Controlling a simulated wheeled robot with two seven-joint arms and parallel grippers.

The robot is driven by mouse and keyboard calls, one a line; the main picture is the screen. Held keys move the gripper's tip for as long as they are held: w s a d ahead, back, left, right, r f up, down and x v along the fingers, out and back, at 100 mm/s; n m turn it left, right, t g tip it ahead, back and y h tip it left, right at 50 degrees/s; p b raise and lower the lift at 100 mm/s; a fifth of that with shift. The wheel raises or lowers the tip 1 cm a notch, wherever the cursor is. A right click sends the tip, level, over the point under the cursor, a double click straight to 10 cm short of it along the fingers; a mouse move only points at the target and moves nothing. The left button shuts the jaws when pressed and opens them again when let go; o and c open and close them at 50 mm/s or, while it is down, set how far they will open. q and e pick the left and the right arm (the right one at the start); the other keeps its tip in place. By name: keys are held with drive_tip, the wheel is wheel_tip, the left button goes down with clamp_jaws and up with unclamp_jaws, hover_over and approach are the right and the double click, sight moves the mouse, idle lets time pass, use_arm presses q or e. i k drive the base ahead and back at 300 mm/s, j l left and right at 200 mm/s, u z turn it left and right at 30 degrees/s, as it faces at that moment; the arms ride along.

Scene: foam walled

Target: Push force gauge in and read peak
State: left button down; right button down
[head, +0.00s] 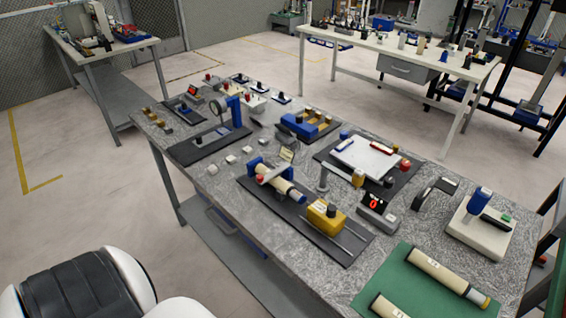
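A yellow block (325,216) with a dark knob sits on the same plate beside metal rails (345,236). The cylinder and yellow block may belong to the force gauge; I cannot tell for sure. A small dark display box (378,209) shows a red "0" right of the plate. Neither of my grippers shows in the head view.
A round dial (217,106) on a blue stand is at the back left. A clipboard-like white sheet (367,158) lies on a dark plate. A green mat (405,280) with beige tubes (445,273) is at the front right. Other benches stand behind.

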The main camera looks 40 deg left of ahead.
sight(324, 217)
drive_tip(key=j+u, duration=0.1)
drive_tip(key=u, duration=0.7)
drive_tip(key=k+l+u, duration=0.15)
drive_tip(key=u, duration=0.25)
drive_tip(key=k+u, duration=0.35)
